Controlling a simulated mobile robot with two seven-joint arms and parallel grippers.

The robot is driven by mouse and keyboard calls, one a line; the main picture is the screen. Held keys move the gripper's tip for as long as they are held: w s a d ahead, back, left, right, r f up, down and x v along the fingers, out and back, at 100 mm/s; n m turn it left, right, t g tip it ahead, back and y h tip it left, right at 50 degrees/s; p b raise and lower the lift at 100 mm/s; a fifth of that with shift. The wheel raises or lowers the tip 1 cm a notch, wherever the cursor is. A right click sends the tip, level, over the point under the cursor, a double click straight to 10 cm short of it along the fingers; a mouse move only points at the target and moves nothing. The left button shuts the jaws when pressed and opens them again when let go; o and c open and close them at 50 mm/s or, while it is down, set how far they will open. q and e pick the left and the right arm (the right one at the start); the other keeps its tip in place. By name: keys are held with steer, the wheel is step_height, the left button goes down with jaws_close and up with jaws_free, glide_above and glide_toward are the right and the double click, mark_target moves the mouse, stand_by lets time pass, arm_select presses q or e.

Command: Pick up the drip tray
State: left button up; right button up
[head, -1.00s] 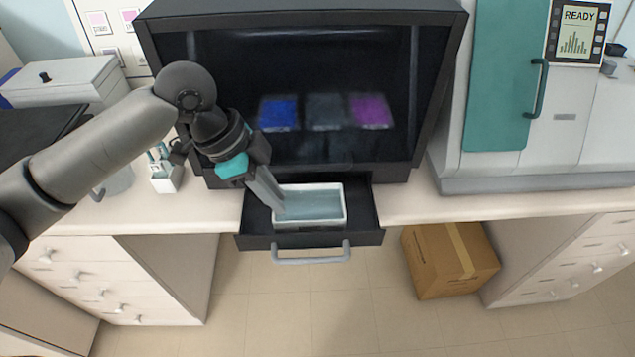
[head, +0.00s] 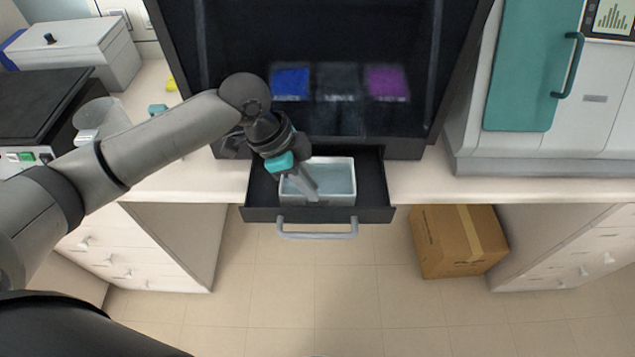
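The drip tray (head: 343,179), a white-rimmed shallow tray with a pale blue-grey inside, sits in the pulled-out black drawer (head: 375,192) under the dark cabinet. My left gripper (head: 312,192) reaches down from the upper left, its fingers in front of the tray's left part, near the front rim. The fingers overlap in this view, so their gap and any contact with the rim cannot be told. My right gripper is not in view.
The drawer's grey handle (head: 316,230) sticks out at the front. The dark cabinet (head: 330,60) rises behind, with blue, grey and purple patches inside. A cardboard box (head: 445,243) stands on the floor below right. The white machine (head: 540,160) stands on the right counter.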

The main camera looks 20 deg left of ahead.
arm_select(q)
steer(key=x, duration=0.4)
steer(key=shift+f, duration=0.1)
jaws_close()
steer(key=shift+w, duration=0.15)
stand_by(1.1)
